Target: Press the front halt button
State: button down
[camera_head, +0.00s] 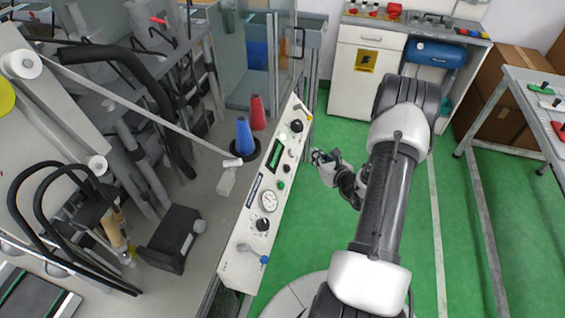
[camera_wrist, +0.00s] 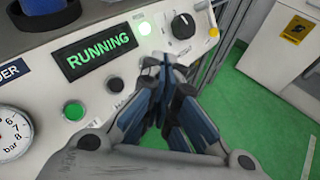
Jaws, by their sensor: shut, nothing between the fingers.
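A slanted white control panel (camera_head: 252,215) runs along the front of the machine. In the wrist view it carries a green-lit RUNNING display (camera_wrist: 98,52), a green button (camera_wrist: 74,111), a black button (camera_wrist: 115,85), a lit white lamp (camera_wrist: 144,28) and a black rotary knob (camera_wrist: 183,26). I cannot tell which control is the halt button; no label for it is readable. My gripper (camera_wrist: 166,66) is shut and empty, with its fingertips in front of the panel's lower edge, below the lamp and knob. The fingers hide part of the panel. In the head view my gripper (camera_head: 318,156) is right of the panel.
A pressure gauge (camera_head: 269,201) and a blue-handled valve (camera_head: 264,259) sit on the panel's near half. Blue (camera_head: 244,135) and red (camera_head: 258,112) cones stand behind it. The green floor (camera_head: 330,215) right of the panel is clear. A white cabinet (camera_head: 365,70) stands at the back.

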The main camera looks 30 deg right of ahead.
aim_at(287, 168)
jog(key=shift+s, duration=0.1)
jog(key=shift+f, duration=0.1)
jog(key=w+a+f+b, duration=0.4)
jog(key=w+f, duration=0.1)
jog(key=shift+w+a+f, duration=0.15)
jog(key=shift+f, duration=0.15)
dwell(0.4)
dwell(1.4)
jog(key=shift+w+a+f+b, duration=0.2)
jog(key=shift+w+f+b, duration=0.05)
jog(key=shift+b, duration=0.2)
